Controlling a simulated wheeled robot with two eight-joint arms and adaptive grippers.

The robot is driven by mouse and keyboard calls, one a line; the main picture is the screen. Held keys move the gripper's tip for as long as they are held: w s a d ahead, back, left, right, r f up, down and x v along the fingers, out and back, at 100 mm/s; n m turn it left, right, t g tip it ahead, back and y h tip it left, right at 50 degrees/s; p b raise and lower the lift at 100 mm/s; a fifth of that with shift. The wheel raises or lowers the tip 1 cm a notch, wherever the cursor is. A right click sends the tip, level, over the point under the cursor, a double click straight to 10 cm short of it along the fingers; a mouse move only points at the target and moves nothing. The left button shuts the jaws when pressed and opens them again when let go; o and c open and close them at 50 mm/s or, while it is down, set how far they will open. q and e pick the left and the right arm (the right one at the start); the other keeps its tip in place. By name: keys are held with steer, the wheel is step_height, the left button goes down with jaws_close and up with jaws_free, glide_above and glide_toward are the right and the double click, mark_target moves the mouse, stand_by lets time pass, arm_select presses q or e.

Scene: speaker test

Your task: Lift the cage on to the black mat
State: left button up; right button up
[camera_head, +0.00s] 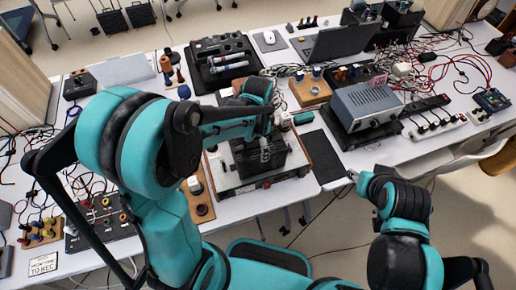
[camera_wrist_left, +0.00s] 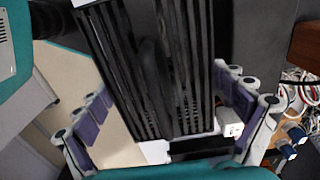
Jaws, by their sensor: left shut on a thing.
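The black slatted cage (camera_head: 270,165) is at the middle of the table in the head view, over a white boxy device (camera_head: 226,179). I cannot tell whether it touches the device. My left gripper (camera_head: 264,140) is at the cage's top, partly hidden by its own arm, and shut on it. In the left wrist view the cage (camera_wrist_left: 125,60) fills the middle between the two purple-padded fingers (camera_wrist_left: 165,112). A black mat (camera_head: 322,158) lies flat and bare just right of the device. My right gripper (camera_head: 354,177) is low by the table's front edge, too small to read.
A grey metal box (camera_head: 366,105) stands behind the mat on a dark base. A wooden block with knobs (camera_head: 310,90) and a black microphone case (camera_head: 222,62) are farther back. Cables and a power strip (camera_head: 436,127) lie at the right.

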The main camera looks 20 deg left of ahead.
arm_select(q)
step_height(320, 180, up, 10)
steer(key=p, duration=0.3)
stand_by(0.4)
step_height(320, 180, up, 4)
steer(key=p, duration=0.3)
steer(key=shift+f, duration=0.2)
